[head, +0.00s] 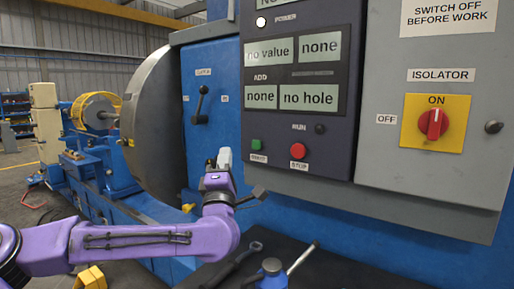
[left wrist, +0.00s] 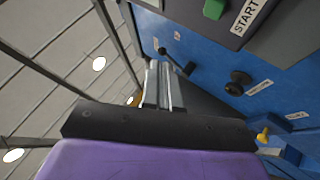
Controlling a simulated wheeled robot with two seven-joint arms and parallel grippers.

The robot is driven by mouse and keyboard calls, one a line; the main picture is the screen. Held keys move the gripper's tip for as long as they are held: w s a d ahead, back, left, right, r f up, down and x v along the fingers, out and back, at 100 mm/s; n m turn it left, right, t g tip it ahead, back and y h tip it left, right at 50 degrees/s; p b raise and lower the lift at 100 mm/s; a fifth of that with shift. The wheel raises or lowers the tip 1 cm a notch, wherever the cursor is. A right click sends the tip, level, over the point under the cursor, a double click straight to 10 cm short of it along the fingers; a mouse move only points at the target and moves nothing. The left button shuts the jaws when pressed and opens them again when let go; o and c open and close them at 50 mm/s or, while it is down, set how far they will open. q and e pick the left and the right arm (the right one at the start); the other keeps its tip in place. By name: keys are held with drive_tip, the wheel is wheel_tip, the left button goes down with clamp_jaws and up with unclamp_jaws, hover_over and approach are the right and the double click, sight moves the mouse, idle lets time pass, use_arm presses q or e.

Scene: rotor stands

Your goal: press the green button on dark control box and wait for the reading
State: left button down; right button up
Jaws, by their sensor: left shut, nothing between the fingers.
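The dark control box (head: 342,118) is on the blue machine in the head view. Its green button (head: 256,145), above a START label, is at lower left, beside the red STOP button (head: 299,151). The displays (head: 269,51) read "no value", "none", "none" and "no hole"; a top one is cut off. The RUN lamp (head: 320,129) looks dark. My left gripper (head: 224,158) is shut and empty, left of the green button. In the left wrist view its fingers (left wrist: 164,85) are apart from the green button (left wrist: 214,9) at the top. My right gripper is not in view.
A grey cabinet with a red isolator switch (head: 433,124) at ON stands right of the box. A black lever (head: 200,105) is on the blue panel to the left. Tools, including a wrench (head: 236,262), lie on a dark surface below.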

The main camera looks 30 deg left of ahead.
sight(257, 145)
use_arm(q)
drive_tip(key=w+p, duration=0.2)
drive_tip(key=w, duration=0.7)
drive_tip(key=shift+d, duration=0.4)
idle(1.5)
drive_tip(key=shift+w, duration=0.4)
